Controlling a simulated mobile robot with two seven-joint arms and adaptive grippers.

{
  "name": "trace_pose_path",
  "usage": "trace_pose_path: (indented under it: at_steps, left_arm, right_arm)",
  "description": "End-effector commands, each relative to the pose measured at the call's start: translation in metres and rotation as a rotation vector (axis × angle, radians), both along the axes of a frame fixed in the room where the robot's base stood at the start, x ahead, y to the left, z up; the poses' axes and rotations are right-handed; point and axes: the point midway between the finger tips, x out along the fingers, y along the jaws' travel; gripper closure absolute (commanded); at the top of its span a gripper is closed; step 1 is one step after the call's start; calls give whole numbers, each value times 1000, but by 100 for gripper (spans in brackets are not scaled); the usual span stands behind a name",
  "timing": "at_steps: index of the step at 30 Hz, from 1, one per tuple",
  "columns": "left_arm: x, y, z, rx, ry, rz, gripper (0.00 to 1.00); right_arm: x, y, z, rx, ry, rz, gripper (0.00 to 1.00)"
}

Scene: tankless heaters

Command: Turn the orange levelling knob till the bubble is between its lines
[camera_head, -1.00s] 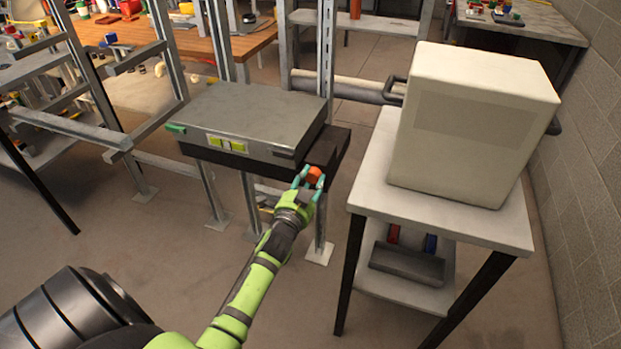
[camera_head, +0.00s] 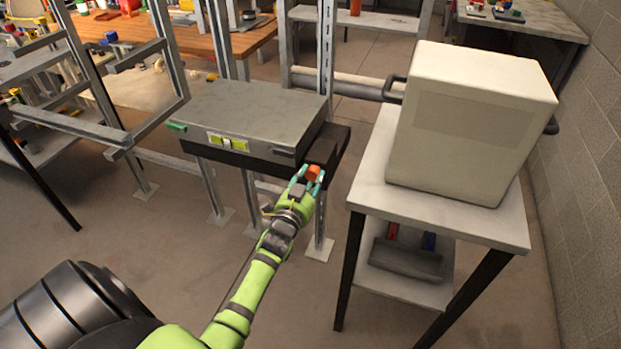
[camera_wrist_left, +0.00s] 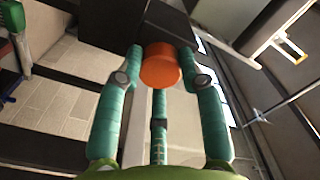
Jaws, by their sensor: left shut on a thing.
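The orange levelling knob (camera_head: 313,173) sticks out of the near right end of a black base under a grey flat unit (camera_head: 255,115). My left gripper (camera_head: 306,180) is shut on the knob, its teal fingers on either side. In the left wrist view the knob (camera_wrist_left: 160,66) sits between the fingertips of my left gripper (camera_wrist_left: 161,75). My right gripper is not in view.
A white box (camera_head: 470,125) stands on a light table (camera_head: 375,190) to the right, close to the gripper. A grey tray (camera_head: 405,260) lies on its lower shelf. Metal posts (camera_head: 325,60) rise behind the unit. The floor in front is clear.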

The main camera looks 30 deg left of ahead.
Motion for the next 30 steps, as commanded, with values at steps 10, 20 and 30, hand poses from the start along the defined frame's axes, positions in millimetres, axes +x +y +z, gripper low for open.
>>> trace_pose_path:
  at_steps: [10,20,30]
  left_arm:
    - [0,1,1,2,-1,1,38]
    - [-18,-4,-2,0,2,0,38]
    - [-87,-20,-1,2,1,2,38]
  right_arm:
    - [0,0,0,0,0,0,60]
    - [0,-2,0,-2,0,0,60]
    - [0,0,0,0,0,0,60]
